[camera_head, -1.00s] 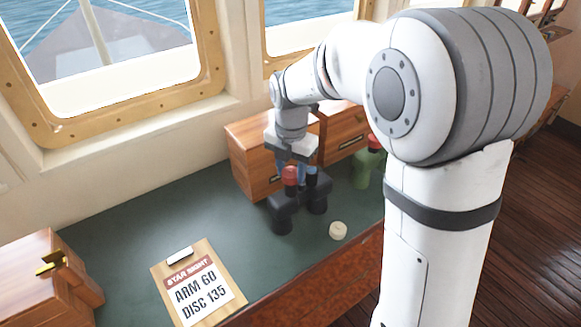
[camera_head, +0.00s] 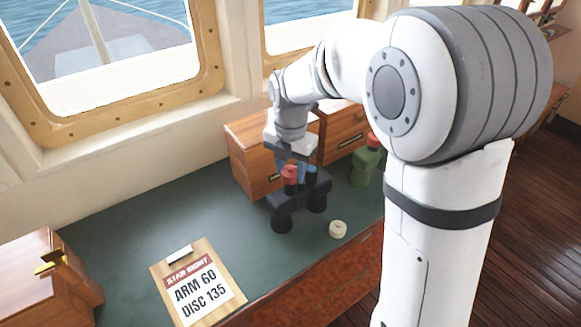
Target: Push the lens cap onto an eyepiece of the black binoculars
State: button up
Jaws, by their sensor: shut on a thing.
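The black binoculars (camera_head: 282,213) stand upright on the green desk top, barrels down, under my gripper. A red cylindrical piece (camera_head: 290,174) shows at their upper left, in front of my gripper's fingers. I cannot tell whether it touches the fingers. My gripper (camera_head: 300,171) points down over the top of the binoculars, close to the right eyepiece, which it partly hides. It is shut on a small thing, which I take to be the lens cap. The cap itself is hidden by the fingers and the dark binoculars, so I cannot tell whether it touches the eyepiece.
A small cream round thing (camera_head: 338,229) lies near the desk's front edge. Wooden drawer boxes (camera_head: 250,155) stand behind. A clipboard (camera_head: 212,300) lies front left, with free desk around it.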

jog(key=shift+f+b, duration=0.6)
jog(key=shift+f, duration=0.25)
dwell(0.9)
dwell(0.3)
jog(key=o, duration=1.4)
jog(key=shift+r, duration=0.15)
jog(key=shift+r+p, duration=2.55)
jog(key=shift+r, duration=0.9)
